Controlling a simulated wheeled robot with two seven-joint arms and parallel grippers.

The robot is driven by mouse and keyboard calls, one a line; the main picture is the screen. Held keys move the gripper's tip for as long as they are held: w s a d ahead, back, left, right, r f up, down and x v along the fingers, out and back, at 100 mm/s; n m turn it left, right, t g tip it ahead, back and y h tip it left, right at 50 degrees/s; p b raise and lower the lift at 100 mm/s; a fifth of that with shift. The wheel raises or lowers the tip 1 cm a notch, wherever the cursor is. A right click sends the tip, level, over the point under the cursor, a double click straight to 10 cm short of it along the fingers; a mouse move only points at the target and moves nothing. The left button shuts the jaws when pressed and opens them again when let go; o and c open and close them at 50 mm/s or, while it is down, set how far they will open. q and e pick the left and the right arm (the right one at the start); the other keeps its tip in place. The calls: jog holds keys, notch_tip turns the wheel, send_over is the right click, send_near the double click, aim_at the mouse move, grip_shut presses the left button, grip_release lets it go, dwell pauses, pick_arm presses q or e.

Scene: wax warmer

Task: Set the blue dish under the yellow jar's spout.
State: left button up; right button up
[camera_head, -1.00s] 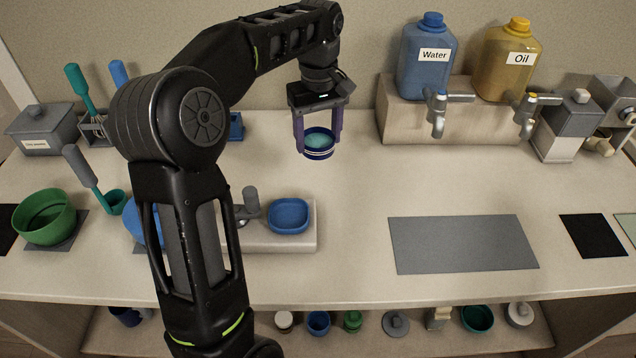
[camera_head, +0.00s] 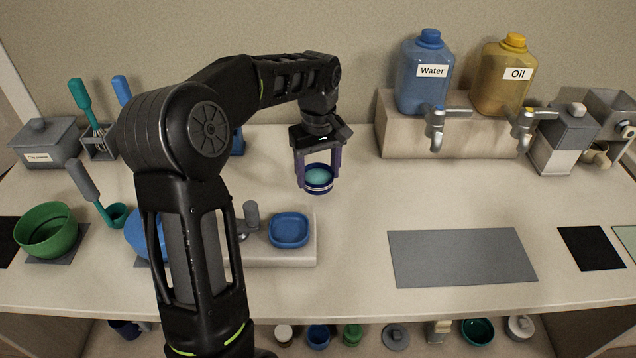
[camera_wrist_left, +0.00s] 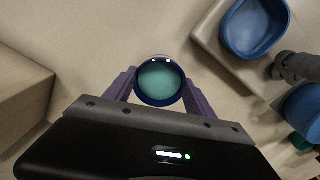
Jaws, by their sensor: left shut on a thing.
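My left gripper (camera_head: 318,178) is shut on a small round dark blue dish (camera_head: 319,187) with a teal inside and a pale band. In the left wrist view the dish (camera_wrist_left: 160,82) sits upright between the two purple fingers. I cannot tell whether its base touches the table. The yellow jar (camera_head: 502,84), labelled Oil, stands on a beige block at the back right. Its spout (camera_head: 523,132) juts forward over the tabletop, well to the right of the held dish. My right gripper is not in view.
The blue Water jar (camera_head: 425,78) with its tap (camera_head: 437,132) stands left of the oil jar. A square blue dish (camera_head: 289,230) rests on a beige stand in front of my gripper. A grey mat (camera_head: 462,258) lies at front right. The tabletop between gripper and taps is clear.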

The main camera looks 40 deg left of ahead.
aim_at(318, 183)
pick_arm(q)
jog(key=shift+f, duration=1.85)
jog(key=shift+f, duration=0.1)
jog(key=o, duration=1.5)
notch_tip(318, 183, up, 12)
jog(key=shift+r+p, duration=0.15)
jog(key=shift+p, duration=0.3)
jog(key=shift+o, duration=0.2)
